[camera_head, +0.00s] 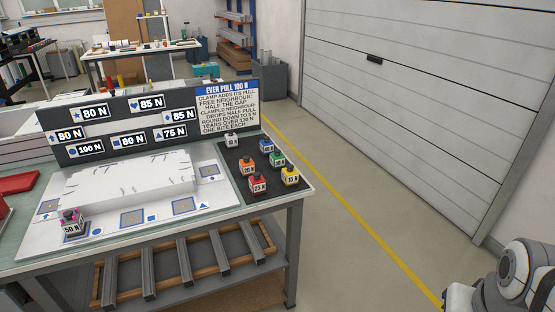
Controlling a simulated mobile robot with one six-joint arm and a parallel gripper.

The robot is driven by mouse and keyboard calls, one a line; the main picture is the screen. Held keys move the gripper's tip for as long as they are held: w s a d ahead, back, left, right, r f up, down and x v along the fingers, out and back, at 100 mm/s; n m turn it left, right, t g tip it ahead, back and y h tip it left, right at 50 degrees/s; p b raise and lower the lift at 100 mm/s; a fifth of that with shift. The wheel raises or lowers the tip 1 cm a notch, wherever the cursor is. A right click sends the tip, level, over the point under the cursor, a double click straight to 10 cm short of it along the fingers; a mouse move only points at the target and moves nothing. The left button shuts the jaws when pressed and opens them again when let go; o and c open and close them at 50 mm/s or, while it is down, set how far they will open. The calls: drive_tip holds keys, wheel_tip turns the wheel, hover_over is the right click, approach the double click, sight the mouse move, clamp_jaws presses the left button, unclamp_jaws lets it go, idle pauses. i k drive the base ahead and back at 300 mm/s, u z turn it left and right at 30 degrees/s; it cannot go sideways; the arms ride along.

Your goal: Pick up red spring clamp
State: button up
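The red spring clamp (258,184) appears as a small block with a dark top and a white label that seems to read 25 N. It stands upright at the front left of a dark mat (234,170) on the right end of the workbench. Orange (248,166), green (277,159) and yellow (290,177) clamps stand close around it, apart from it. A blue clamp (265,144) and a white clamp (232,140) are farther back. Part of my arm shows at the lower right, away from the bench. My gripper is not visible.
A pink-marked 50 N clamp (73,225) stands at the front left of a white board (215,198). A sign panel (181,133) rises behind the board and mat. Open floor (345,255) lies right of the bench, before a garage door (420,85).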

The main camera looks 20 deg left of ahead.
sight(258, 186)
drive_tip(key=u, duration=0.7)
drive_tip(key=i, duration=1.1)
drive_tip(key=u, duration=0.85)
drive_tip(key=k, duration=0.65)
drive_tip(key=u, duration=0.15)
drive_tip(key=i, duration=0.75)
drive_tip(key=z, duration=0.1)
